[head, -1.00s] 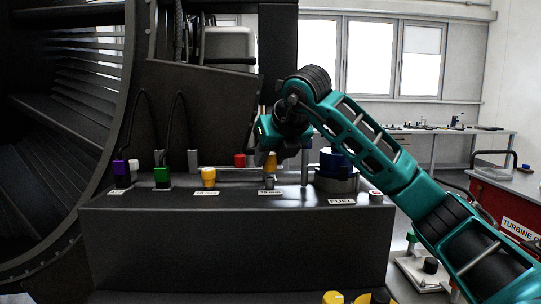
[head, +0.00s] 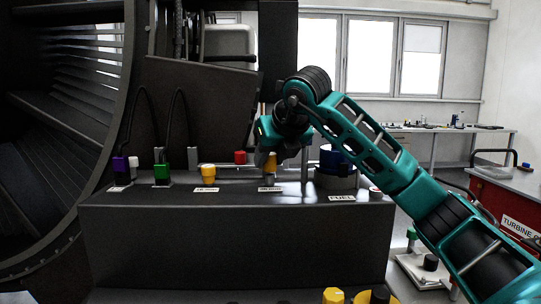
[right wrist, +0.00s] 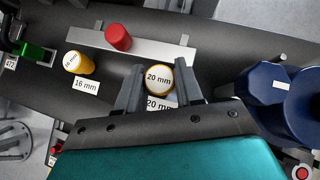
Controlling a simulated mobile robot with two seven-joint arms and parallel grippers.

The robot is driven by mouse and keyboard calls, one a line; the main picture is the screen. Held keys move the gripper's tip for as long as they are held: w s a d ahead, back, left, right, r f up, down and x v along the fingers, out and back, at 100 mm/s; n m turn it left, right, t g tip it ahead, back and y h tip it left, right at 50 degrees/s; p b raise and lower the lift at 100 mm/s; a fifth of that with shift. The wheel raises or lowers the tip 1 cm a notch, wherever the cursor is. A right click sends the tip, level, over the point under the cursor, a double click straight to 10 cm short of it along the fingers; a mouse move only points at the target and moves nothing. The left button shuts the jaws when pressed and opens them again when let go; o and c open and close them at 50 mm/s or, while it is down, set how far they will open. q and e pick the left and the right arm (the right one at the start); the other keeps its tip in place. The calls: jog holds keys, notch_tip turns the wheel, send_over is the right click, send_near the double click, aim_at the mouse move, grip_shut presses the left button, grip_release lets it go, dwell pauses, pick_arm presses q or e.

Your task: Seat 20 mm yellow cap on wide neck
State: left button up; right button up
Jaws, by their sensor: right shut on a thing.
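The yellow cap (head: 270,167) is low over the 20 mm neck position on the dark bench, roughly upright. In the right wrist view the cap (right wrist: 158,82) shows its white top marked "20 mm" between my two grey fingers. My right gripper (right wrist: 159,84) is shut on it. In the head view this gripper (head: 272,151) comes down from above, its fingers partly hidden by the cap and wrist. The wide neck is hidden under the cap, so I cannot tell how far down the cap sits. My left gripper is not in view.
A smaller yellow 16 mm cap (head: 208,171) stands to the left, with a green connector (head: 162,174) and a purple one (head: 120,164) beyond. A red cap (head: 240,157) is behind. A blue fuel cap (head: 334,158) and a thin post (head: 305,165) stand close on the right.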

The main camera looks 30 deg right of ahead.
jog(key=shift+f+b, duration=0.45)
jog(key=shift+f, duration=0.25)
jog(key=o, duration=1.1)
jog(key=shift+a, duration=0.1)
jog(key=shift+c, duration=0.2)
jog(key=shift+s+d, duration=0.1)
jog(key=shift+d, duration=0.1)
jog(key=v, duration=1.3)
jog(key=shift+a+r, duration=0.1)
jog(key=shift+a, duration=0.3)
